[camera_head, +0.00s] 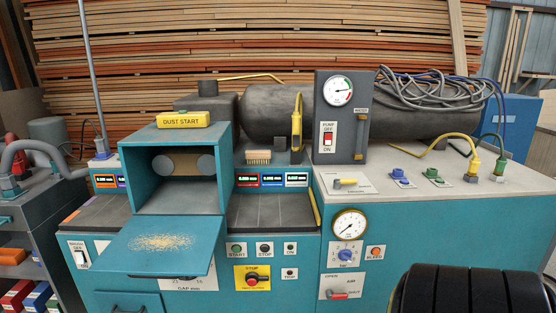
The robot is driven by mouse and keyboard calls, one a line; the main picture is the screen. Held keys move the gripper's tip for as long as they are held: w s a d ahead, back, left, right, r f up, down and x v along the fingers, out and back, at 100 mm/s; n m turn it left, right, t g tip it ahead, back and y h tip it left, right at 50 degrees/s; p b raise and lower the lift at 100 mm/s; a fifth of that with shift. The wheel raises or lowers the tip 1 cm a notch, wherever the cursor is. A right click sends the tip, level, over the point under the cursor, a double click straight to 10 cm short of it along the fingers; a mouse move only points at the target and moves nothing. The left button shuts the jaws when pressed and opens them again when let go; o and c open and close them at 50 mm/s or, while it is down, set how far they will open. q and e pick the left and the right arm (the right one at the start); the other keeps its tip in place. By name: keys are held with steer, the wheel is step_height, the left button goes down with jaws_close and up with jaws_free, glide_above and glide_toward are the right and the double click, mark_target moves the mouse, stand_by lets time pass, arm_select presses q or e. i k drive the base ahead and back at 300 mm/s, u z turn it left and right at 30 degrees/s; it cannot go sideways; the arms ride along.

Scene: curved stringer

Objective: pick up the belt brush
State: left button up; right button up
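The belt brush (258,156) is a small brush with a wooden back and pale bristles. It rests on the machine's back ledge, above the small digital displays and just right of the open teal box (226,160). Nothing touches it from the front. Neither of my grippers shows in the head view.
A teal flap (195,250) with yellowish dust juts forward below the box. A dark tiled surface (265,210) lies clear in front. A black ribbed shape fills the lower right.

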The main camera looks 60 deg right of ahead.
mark_target(250, 155)
steer(key=z, duration=1.85)
